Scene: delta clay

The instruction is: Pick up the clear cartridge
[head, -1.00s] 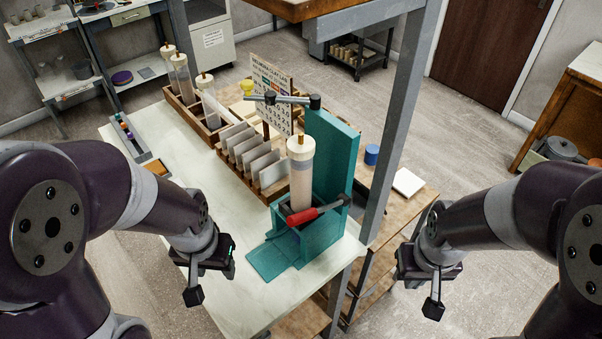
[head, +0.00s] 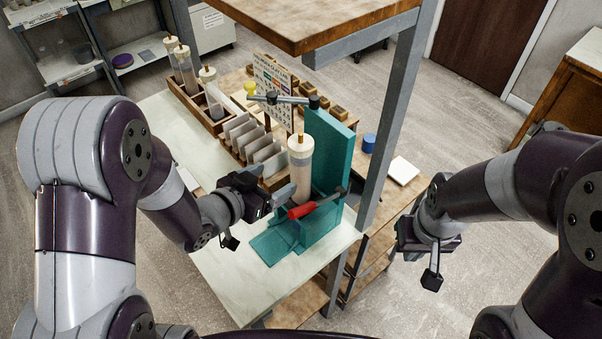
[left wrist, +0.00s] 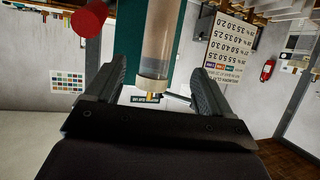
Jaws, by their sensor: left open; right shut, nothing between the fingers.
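The clear cartridge (head: 300,172), with a white cap and a brass tip, stands upright in the teal press (head: 328,165). My left gripper (head: 285,192) is open, just left of the cartridge at its lower to middle part. In the left wrist view the cartridge (left wrist: 160,45) lies between the two spread fingers (left wrist: 160,92), with its capped end nearest the palm; I cannot tell whether they touch it. My right gripper (head: 432,262) is shut and empty, away to the right beyond the table edge.
A red-handled lever (head: 302,210) crosses the press front, close to my left gripper. A wooden rack (head: 195,112) with more cartridges and a rack of pale tiles (head: 255,150) stand behind. A grey post (head: 388,125) rises right of the press.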

